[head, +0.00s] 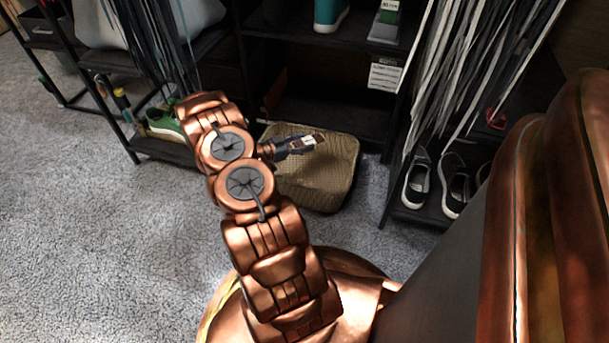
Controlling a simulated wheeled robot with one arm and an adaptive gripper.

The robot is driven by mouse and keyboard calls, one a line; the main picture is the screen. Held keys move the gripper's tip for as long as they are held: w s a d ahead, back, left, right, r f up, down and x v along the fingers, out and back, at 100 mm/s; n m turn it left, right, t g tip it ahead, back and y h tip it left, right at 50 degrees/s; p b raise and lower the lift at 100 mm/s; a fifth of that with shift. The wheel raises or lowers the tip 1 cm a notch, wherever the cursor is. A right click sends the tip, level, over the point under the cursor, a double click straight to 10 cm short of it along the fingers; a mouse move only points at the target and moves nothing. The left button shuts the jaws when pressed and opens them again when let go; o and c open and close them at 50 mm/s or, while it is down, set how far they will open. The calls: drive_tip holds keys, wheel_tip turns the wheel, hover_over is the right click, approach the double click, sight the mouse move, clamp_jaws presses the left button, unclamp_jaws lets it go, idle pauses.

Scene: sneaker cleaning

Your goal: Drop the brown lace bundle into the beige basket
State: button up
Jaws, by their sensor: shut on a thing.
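The beige basket (322,193) stands on the carpet in front of the dark shelf, in the middle of the head view. It looks woven, with rounded corners. My gripper (314,140) is above the basket's far part in the picture, pointing right. It is shut on a small brown thing at its fingertips, which I take for the brown lace bundle (319,138). The bundle is mostly hidden by the fingers, and its height above the basket is hard to tell. My arm covers the basket's left side.
A dark shelf (345,116) stands right behind the basket. Hanging grey laces (440,70) and dark sneakers (418,178) on a low rack are to the right. A green shoe (163,122) sits on a rack at left. Carpet at lower left is clear.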

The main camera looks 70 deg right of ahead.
drive_tip(key=shift+f+b, duration=0.35)
drive_tip(key=shift+f, duration=0.55)
drive_tip(key=o, duration=1)
drive_tip(key=shift+r, duration=5)
